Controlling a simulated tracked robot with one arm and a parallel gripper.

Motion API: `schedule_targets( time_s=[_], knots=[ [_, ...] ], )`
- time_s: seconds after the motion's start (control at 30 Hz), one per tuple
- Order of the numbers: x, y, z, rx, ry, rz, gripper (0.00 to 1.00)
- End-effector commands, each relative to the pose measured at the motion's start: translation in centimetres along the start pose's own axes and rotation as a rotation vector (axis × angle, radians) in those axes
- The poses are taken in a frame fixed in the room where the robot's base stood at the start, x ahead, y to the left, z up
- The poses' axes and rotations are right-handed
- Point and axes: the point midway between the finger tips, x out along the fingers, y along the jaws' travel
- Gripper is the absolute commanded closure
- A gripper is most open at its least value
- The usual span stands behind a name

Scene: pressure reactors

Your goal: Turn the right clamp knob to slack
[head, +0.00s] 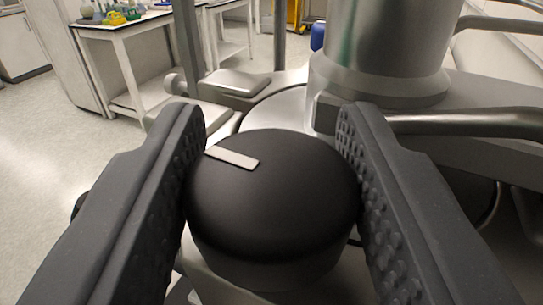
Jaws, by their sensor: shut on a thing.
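The clamp knob (275,205) is a round black knob with a light grey marker bar on its top. The bar lies toward the knob's far left edge and points to the upper left. My gripper (272,150) is shut on this knob, with one dark, studded finger against its left side and the other against its right side. The knob's lower part and what it sits on are mostly hidden. Only this one knob shows, so I cannot tell from the picture whether it is the right one.
A large grey metal cylinder (392,45) of the reactor rises just behind the knob. A metal bar (465,122) runs to the right. A white bench (130,35) with coloured items stands at the back left. The floor (45,130) at left is clear.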

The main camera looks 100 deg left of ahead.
Motion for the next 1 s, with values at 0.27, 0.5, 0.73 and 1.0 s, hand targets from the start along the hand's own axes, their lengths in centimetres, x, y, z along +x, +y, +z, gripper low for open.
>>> schedule_targets(
  time_s=[0.27,0.5,0.73,1.0],
  knots=[
    [0.04,0.09,-0.11,-0.003,0.002,-0.036,0.83],
    [0.0,0.09,-0.16,-0.002,0.002,-0.044,0.83],
    [0.02,0.07,-0.2,-0.003,0.002,-0.044,0.83],
    [0.01,0.05,-0.17,-0.003,0.001,-0.045,0.53]
  ],
)
